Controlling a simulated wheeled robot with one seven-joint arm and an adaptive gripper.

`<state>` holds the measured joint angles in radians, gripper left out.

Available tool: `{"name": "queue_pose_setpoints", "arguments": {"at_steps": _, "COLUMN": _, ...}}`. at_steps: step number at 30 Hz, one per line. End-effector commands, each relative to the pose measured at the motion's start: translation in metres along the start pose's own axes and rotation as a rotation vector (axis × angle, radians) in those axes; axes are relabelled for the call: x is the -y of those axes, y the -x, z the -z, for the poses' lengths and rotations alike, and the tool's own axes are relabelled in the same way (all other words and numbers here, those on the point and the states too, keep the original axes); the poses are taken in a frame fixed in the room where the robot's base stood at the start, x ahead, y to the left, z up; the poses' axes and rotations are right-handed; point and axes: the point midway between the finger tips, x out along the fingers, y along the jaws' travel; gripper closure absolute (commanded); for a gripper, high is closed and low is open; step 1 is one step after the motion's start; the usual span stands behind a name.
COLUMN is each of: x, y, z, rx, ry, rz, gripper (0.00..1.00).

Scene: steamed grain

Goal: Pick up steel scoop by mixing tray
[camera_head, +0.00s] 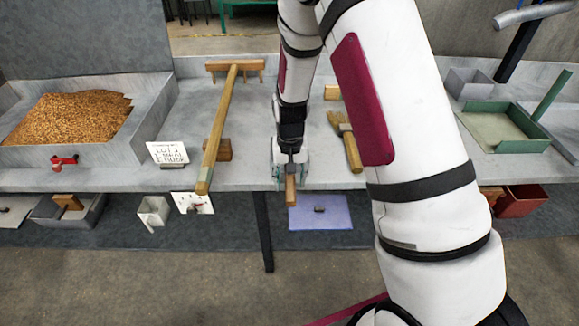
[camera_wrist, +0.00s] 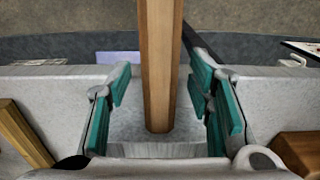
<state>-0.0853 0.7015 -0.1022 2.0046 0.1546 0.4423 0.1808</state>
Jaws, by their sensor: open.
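The steel scoop shows a wooden handle (camera_head: 291,190) pointing toward the counter's front edge; its metal part is mostly hidden by my gripper in the head view. In the wrist view, the handle (camera_wrist: 160,65) runs between my finger pads and meets grey metal at its lower end. My gripper (camera_head: 290,170) is open, with green pads on both sides of the handle and a visible gap on each side (camera_wrist: 162,95). The mixing tray (camera_head: 143,125), holding brown grain, is at the left of the counter.
A long-handled wooden rake (camera_head: 218,125) lies left of my gripper. A brush (camera_head: 349,146) lies to its right. A lettered card (camera_head: 168,153) stands by the tray. A green pan (camera_head: 505,128) sits at the right. A lower shelf holds bins and a blue sheet (camera_head: 335,212).

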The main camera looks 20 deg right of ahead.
Motion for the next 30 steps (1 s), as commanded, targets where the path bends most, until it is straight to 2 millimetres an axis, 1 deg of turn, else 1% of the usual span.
{"name": "queue_pose_setpoints", "arguments": {"at_steps": 1, "x": 0.000, "y": 0.000, "z": 0.000, "rx": 0.000, "ry": 0.000, "rz": 0.000, "gripper": 0.53}}
{"name": "queue_pose_setpoints", "arguments": {"at_steps": 2, "x": 0.000, "y": 0.000, "z": 0.000, "rx": 0.000, "ry": 0.000, "rz": 0.000, "gripper": 0.55}}
{"name": "queue_pose_setpoints", "arguments": {"at_steps": 3, "x": 0.000, "y": 0.000, "z": 0.000, "rx": 0.000, "ry": 0.000, "rz": 0.000, "gripper": 0.64}}
{"name": "queue_pose_setpoints", "arguments": {"at_steps": 5, "x": 0.000, "y": 0.000, "z": 0.000, "rx": 0.000, "ry": 0.000, "rz": 0.000, "gripper": 0.78}}
{"name": "queue_pose_setpoints", "arguments": {"at_steps": 6, "x": 0.000, "y": 0.000, "z": 0.000, "rx": 0.000, "ry": 0.000, "rz": 0.000, "gripper": 0.87}}
{"name": "queue_pose_setpoints", "arguments": {"at_steps": 8, "x": 0.000, "y": 0.000, "z": 0.000, "rx": 0.000, "ry": 0.000, "rz": 0.000, "gripper": 1.00}}
{"name": "queue_pose_setpoints", "arguments": {"at_steps": 19, "x": 0.000, "y": 0.001, "z": 0.000, "rx": -0.001, "ry": -0.001, "rz": 0.000, "gripper": 1.00}}
{"name": "queue_pose_setpoints", "arguments": {"at_steps": 23, "x": 0.000, "y": 0.004, "z": 0.000, "rx": -0.001, "ry": -0.001, "rz": 0.000, "gripper": 1.00}}
{"name": "queue_pose_setpoints", "arguments": {"at_steps": 26, "x": 0.000, "y": 0.010, "z": 0.001, "rx": -0.002, "ry": -0.001, "rz": 0.001, "gripper": 1.00}}
{"name": "queue_pose_setpoints", "arguments": {"at_steps": 30, "x": 0.000, "y": 0.026, "z": 0.001, "rx": -0.003, "ry": -0.001, "rz": 0.001, "gripper": 1.00}}
